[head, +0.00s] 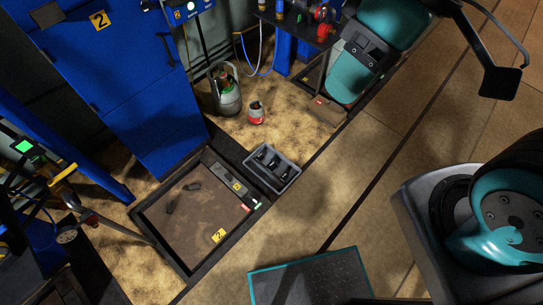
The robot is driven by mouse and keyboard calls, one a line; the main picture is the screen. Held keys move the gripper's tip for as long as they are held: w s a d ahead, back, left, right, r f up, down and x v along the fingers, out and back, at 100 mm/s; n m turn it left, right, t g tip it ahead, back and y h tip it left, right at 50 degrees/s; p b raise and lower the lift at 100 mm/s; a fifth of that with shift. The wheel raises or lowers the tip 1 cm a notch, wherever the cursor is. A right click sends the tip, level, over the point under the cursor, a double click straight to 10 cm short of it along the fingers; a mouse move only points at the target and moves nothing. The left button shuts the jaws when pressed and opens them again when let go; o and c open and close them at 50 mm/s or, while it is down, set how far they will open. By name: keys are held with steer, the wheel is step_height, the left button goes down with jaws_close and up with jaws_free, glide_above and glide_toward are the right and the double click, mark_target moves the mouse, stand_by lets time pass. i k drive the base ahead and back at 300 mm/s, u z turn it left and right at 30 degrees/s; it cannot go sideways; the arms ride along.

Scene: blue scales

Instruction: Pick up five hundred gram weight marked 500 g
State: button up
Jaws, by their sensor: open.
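No marking of 500 g is readable, so I cannot tell which thing is the five hundred gram weight. A small grey tray (262,181) at the middle of the head view holds several dark pieces that may be weights. My gripper does not show; only a teal and black part that looks like my arm (490,250) fills the lower right.
A blue cabinet (135,85) stands behind the platform. A grey canister (226,95) and a small red and white container (256,112) stand behind the tray. A teal-rimmed dark panel (310,280) lies at the bottom. Tiled floor (345,165) right of the tray is clear.

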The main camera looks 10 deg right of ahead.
mark_target(260, 158)
steer(key=z, duration=0.35)
steer(key=i, duration=1.1)
steer(key=u, duration=0.75)
